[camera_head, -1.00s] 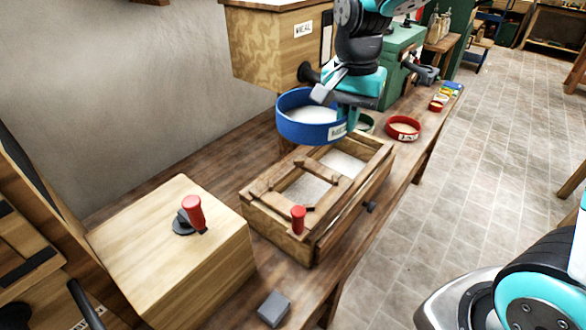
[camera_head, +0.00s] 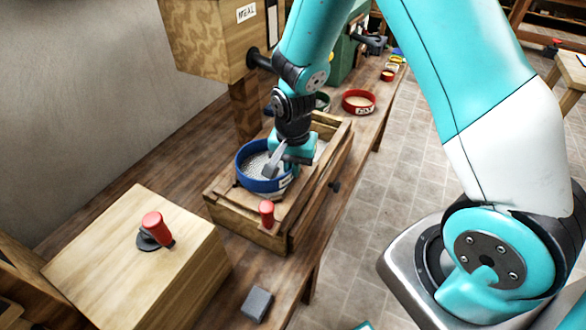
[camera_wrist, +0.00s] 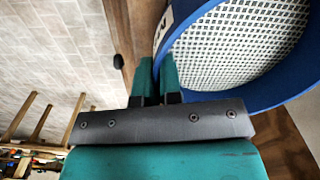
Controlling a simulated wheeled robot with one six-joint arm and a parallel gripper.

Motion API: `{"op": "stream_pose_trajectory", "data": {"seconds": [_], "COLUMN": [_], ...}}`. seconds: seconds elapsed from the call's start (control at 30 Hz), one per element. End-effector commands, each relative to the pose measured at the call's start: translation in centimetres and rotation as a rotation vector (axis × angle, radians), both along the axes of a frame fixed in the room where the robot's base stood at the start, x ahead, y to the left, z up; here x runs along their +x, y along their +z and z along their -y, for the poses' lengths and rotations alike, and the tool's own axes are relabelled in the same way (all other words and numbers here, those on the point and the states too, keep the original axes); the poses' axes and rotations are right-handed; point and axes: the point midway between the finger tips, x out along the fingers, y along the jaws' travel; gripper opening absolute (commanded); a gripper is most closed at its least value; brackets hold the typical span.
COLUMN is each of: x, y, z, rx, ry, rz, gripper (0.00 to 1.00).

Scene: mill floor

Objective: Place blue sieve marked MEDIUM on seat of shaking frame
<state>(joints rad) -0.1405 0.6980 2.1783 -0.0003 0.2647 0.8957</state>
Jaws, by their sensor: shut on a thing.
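The blue sieve (camera_head: 243,156) is a round pan with a mesh floor and a white label on its rim; the label's word is too small to read. It is low over the left part of the wooden shaking frame (camera_head: 243,233), roughly level; I cannot tell whether it touches the seat, which it mostly hides. My gripper (camera_head: 284,166) is shut on the sieve's rim on its right side. In the wrist view the sieve (camera_wrist: 245,45) fills the upper right, its rim beside my gripper's fingers (camera_wrist: 157,80).
A red-handled clamp (camera_head: 267,213) stands at the frame's front corner. A red sieve (camera_head: 358,103) and a green sieve (camera_head: 322,102) lie behind on the bench. A wooden box (camera_head: 130,255) with a red lever (camera_head: 153,227) is at left. A grey block (camera_head: 257,304) lies near the front edge.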

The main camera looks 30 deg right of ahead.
Motion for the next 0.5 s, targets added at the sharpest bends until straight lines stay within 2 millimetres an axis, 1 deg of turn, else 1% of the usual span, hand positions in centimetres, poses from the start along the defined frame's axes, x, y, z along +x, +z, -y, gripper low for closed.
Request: {"op": "stream_pose_trajectory", "data": {"seconds": [0.03,0.13,0.37,0.5], "x": [0.0,0.0,0.0,0.0], "y": [-0.6,-1.4,-1.6,-2.0], "z": [0.0,0.0,0.0,0.0], "rx": [0.000,0.000,0.000,0.001], "ry": [0.000,0.000,0.000,0.000], "rz": [-0.003,0.000,0.001,0.001], "gripper": [0.00,0.00,0.00,0.00]}}
